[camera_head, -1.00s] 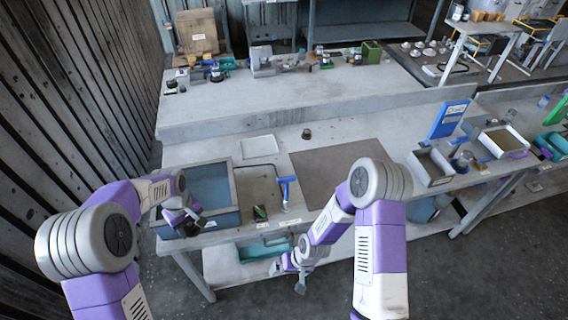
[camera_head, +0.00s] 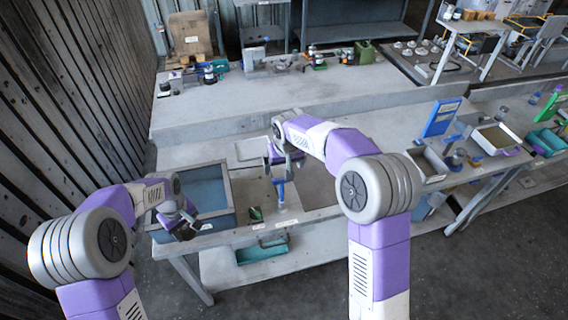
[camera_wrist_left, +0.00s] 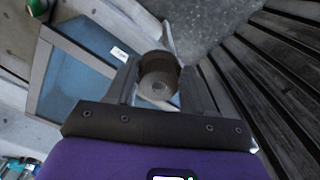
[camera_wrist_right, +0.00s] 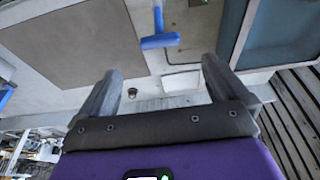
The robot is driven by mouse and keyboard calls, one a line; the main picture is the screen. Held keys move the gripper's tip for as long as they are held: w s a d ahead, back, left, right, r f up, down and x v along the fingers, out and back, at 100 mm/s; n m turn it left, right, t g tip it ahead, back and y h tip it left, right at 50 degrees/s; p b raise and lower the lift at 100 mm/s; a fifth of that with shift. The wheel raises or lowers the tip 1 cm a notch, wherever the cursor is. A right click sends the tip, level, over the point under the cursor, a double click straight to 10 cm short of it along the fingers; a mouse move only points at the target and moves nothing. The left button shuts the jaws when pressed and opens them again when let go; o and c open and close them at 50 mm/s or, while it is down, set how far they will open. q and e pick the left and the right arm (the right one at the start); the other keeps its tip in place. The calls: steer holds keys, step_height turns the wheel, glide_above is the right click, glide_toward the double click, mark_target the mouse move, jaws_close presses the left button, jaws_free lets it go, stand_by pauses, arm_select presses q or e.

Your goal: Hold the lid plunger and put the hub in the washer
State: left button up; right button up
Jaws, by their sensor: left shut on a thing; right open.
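My left gripper (camera_head: 184,226) is shut on a dark round hub (camera_wrist_left: 158,77) with a central hole, gripped between both fingers in the left wrist view. It is at the front edge of the blue-grey washer (camera_head: 233,190), which also shows in the left wrist view (camera_wrist_left: 75,85). The blue T-handled plunger (camera_head: 281,190) stands on the bench right of the washer. My right gripper (camera_head: 277,157) is over the bench behind the plunger. It is open and empty in the right wrist view (camera_wrist_right: 160,85), with the plunger's blue crossbar (camera_wrist_right: 160,41) ahead of its fingers.
A small dark part (camera_wrist_right: 132,92) lies on the bench in the right wrist view. A brown mat (camera_wrist_right: 75,40) lies beside the plunger. A small green item (camera_head: 255,214) sits near the front edge. Grey trays (camera_head: 432,163) and a blue board (camera_head: 440,117) stand further right.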

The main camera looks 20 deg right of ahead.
mark_target(282, 178)
steer(key=x, duration=1.1)
steer(key=shift+r, duration=0.1)
